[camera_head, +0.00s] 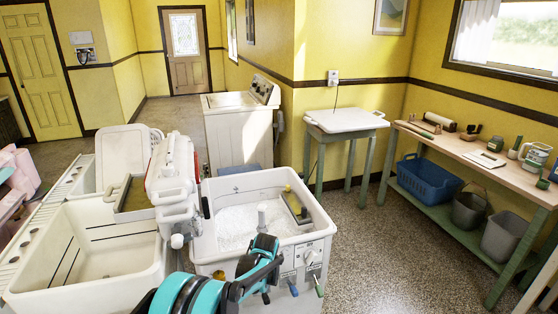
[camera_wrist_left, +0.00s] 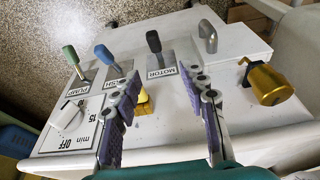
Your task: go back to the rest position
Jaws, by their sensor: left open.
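My left gripper (camera_head: 262,268) is in front of the white washer (camera_head: 325,232), close to its control panel. In the left wrist view my left gripper (camera_wrist_left: 160,88) is open, its purple-padded fingers apart over the panel's lower edge. Levers with green (camera_wrist_left: 70,56), blue (camera_wrist_left: 103,54) and black (camera_wrist_left: 154,42) knobs stand on plates reading PUMP, what looks like WASH, and MOTOR. A small yellow part (camera_wrist_left: 144,102) shows between the fingers; I cannot tell whether anything touches it. A brass fitting (camera_wrist_left: 270,83) is to the right. My right gripper is not in view.
The white wringer (camera_head: 172,172) stands beside the washer tub, above a white rinse tub (camera_head: 130,262). A workbench (camera_head: 480,160) with a blue basket (camera_head: 432,180) and buckets runs along the right. Speckled floor (camera_head: 370,235) is clear between washer and bench.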

